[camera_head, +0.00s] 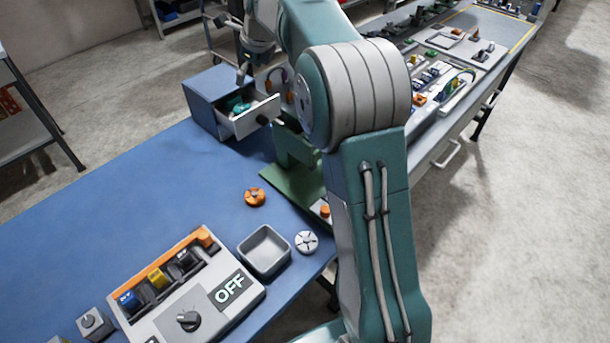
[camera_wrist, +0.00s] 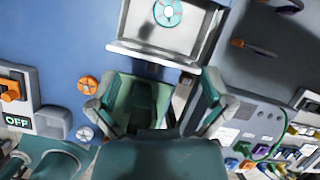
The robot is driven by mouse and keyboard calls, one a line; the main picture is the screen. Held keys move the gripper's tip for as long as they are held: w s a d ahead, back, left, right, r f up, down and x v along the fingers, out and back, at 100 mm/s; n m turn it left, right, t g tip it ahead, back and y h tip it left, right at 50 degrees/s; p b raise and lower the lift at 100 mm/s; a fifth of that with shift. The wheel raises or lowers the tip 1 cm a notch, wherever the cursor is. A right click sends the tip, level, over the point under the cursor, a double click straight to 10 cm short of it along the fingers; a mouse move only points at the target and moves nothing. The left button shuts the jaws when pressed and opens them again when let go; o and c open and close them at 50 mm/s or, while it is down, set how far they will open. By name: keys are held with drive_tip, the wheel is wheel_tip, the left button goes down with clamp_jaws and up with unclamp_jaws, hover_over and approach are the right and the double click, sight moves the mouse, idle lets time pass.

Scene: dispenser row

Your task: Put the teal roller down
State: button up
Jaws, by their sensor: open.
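The teal roller (camera_head: 238,104) lies in the open drawer (camera_head: 252,119) of a blue-grey box. In the wrist view the roller (camera_wrist: 168,12) is a teal ring with a pale centre, inside the drawer (camera_wrist: 153,50) at the top of the picture. My gripper (camera_wrist: 157,103) has its two fingers spread wide with nothing between them. The roller is beyond the fingertips and apart from them. In the head view the gripper is above the drawer box, partly hidden by my arm.
An orange wheel (camera_head: 255,197), a white wheel (camera_head: 307,242) and an empty grey tray (camera_head: 265,250) sit on the blue table. A dispenser with an OFF sign (camera_head: 229,288) stands at the front. A green stand (camera_head: 287,181) is beside the drawer. The left tabletop is clear.

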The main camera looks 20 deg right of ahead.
drive_tip(key=s+a+r+n+t+h, duration=0.1)
drive_tip(key=s+r+n, duration=0.2)
drive_tip(key=s+n, duration=0.55)
drive_tip(key=s+a+r+n, duration=0.1)
drive_tip(key=s+r+n, duration=0.3)
drive_tip(key=s, duration=0.8)
drive_tip(key=s+f+n, duration=0.4)
drive_tip(key=s+n, duration=0.3)
drive_tip(key=s, duration=0.2)
drive_tip(key=s+f+n+h, duration=0.1)
drive_tip(key=s+f+n, duration=0.3)
drive_tip(key=s+n, duration=0.4)
drive_tip(key=shift+s+d+t, duration=0.3)
drive_tip(key=shift+s+t, duration=0.1)
drive_tip(key=shift+s, duration=0.7)
